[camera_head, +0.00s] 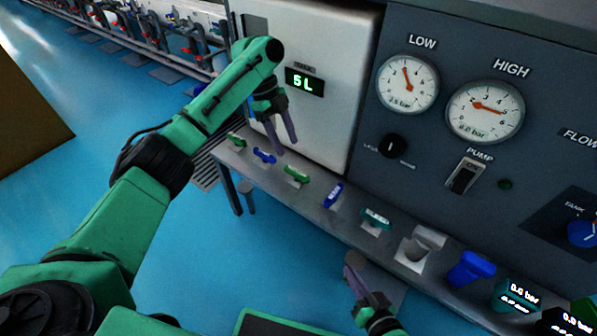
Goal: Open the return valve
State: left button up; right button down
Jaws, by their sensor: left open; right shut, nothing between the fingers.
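A row of small valve handles runs along the sloping grey ledge below the panel. From the left I see a green handle (236,141), a blue handle (264,156), another green handle (296,174), a blue handle (333,195) and a teal handle (376,218). Their labels are too small to read, so I cannot tell which is the return valve. My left gripper (282,147) is open and empty, over the ledge near the second blue and green handles on the left. My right gripper (353,268) is shut and empty, low in front of the ledge.
A grey fitting (422,245) and a blue fitting (471,269) stand further right on the ledge. A white box with a "5 L" display (302,83) rises behind it. The panel holds a LOW gauge (407,84) and a HIGH gauge (484,112). Blue floor lies open at left.

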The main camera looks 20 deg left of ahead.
aim_at(298, 172)
pick_arm(q)
jog(key=b+x, duration=0.2)
jog(key=x, duration=0.7)
jog(key=shift+d+f, duration=0.1)
jog(key=shift+f, duration=0.1)
pick_arm(e)
notch_tip(298, 172, down, 4)
jog(key=shift+r+t, duration=0.1)
jog(key=shift+t, duration=0.4)
pick_arm(q)
grip_shut()
pick_arm(e)
jog(key=shift+a, duration=0.1)
